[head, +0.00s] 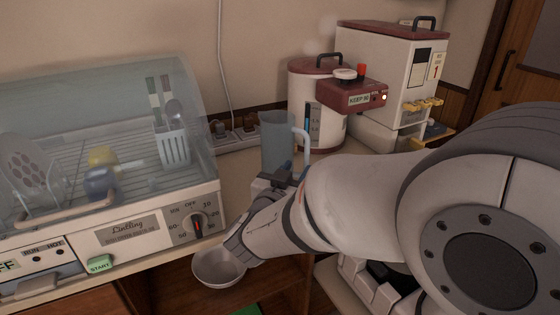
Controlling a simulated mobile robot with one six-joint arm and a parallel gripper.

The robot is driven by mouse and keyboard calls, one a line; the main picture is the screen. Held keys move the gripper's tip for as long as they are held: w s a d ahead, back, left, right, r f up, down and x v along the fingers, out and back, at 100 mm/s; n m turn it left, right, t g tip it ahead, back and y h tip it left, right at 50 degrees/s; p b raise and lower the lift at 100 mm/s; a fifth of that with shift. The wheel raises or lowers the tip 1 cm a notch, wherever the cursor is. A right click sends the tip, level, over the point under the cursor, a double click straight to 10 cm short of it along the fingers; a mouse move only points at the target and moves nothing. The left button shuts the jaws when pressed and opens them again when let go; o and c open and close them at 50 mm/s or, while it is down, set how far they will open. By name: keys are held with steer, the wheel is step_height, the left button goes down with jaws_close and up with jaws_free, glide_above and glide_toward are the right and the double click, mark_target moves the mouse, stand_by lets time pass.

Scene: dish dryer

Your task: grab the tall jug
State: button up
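The tall jug (276,143) is a translucent blue-grey vessel with a pale blue handle on its right side. It stands upright on the counter, right of the dish dryer and in front of the white dispenser. My gripper (275,180) is at the jug's lower front in the picture, with dark finger parts overlapping the jug's base. My forearm and wrist hide part of the gripper and the counter around it. I cannot tell whether the fingers touch the jug or how far apart they are.
The dish dryer (125,232) with a clear lid holds dishes and utensils at left. A red-topped white dispenser (305,85) and a larger white machine (385,70) stand behind at right. A power strip (235,138) lies by the wall.

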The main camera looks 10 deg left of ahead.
mark_target(305, 157)
steer(key=x, duration=0.4)
steer(key=b+x, duration=0.1)
steer(key=x, duration=0.1)
steer(key=shift+d+r, duration=0.25)
steer(key=shift+d, duration=0.05)
steer(key=shift+s, duration=0.1)
steer(key=shift+c, duration=0.3)
jaws_close()
stand_by(0.5)
steer(key=shift+r, duration=0.15)
